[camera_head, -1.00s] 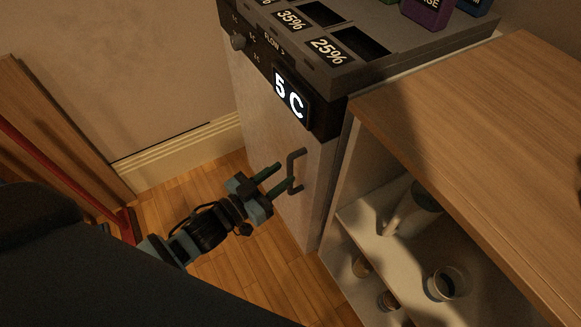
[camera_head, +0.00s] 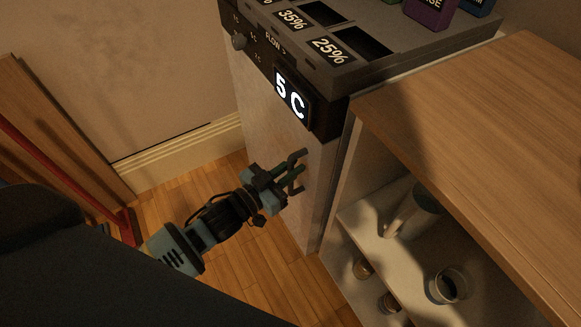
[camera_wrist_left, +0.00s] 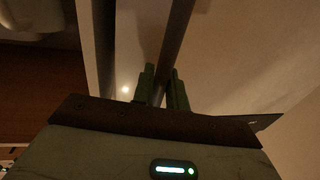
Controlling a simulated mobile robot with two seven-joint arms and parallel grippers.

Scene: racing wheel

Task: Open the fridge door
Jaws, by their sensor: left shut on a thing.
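The fridge (camera_head: 272,122) is a pale upright cabinet with a dark top panel and a "5 C" display (camera_head: 291,96). Its door is closed, with a dark bar handle (camera_head: 303,155) near the right edge. My left gripper (camera_head: 293,176) is at the handle, with its fingers on either side of the bar. In the left wrist view the handle (camera_wrist_left: 178,40) runs between the two green fingers (camera_wrist_left: 161,88), which are shut on it. My right gripper is not in view.
A wooden counter (camera_head: 480,120) with open shelves stands right of the fridge, holding a cup (camera_head: 447,285) and small jars. Wooden floor (camera_head: 225,285) lies in front; a wooden piece with a red edge (camera_head: 65,150) is at left.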

